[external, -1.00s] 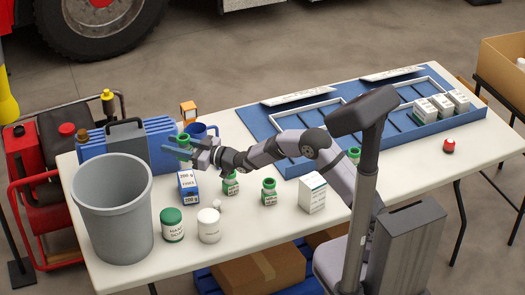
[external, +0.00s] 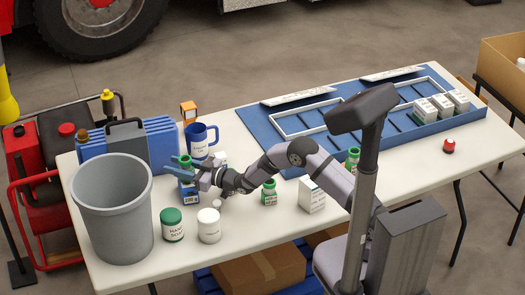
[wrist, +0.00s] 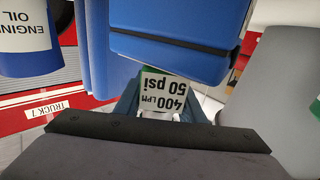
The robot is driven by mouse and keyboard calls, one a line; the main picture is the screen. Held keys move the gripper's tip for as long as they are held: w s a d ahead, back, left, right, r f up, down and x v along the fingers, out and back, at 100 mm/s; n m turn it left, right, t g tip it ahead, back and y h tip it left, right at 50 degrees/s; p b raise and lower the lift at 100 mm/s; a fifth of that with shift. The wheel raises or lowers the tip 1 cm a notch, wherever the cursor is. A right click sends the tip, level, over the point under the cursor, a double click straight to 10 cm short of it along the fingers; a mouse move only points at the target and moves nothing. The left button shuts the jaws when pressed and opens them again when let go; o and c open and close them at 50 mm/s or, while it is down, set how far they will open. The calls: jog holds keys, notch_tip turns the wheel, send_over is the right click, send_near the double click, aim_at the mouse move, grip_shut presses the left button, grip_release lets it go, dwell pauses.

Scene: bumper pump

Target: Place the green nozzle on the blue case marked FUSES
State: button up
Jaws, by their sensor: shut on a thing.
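My gripper (external: 180,166) is shut on the green nozzle (external: 185,159), which is held upright. In the wrist view the nozzle's white label (wrist: 163,95) reads 400 LPM, 50 psi, upside down, between the fingers. The small blue case (external: 188,194) with a white label stands on the table just below the gripper and nozzle. The fingers and wrist cover its upper part. I cannot tell whether the nozzle touches the case top.
A blue mug (external: 200,141) stands behind the gripper; a grey bin (external: 112,210) stands left. A green-lidded jar (external: 172,226) and white jar (external: 209,226) are in front. A green bottle-like piece (external: 269,191) and white box (external: 312,194) stand right. A ribbed blue unit (external: 160,137) is behind.

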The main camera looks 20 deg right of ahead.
aim_at(192, 170)
jog(key=shift+f, duration=0.1)
jog(key=o, duration=1.2)
jog(key=shift+r, duration=0.2)
jog(key=b+v, duration=0.1)
jog(key=v, duration=1.1)
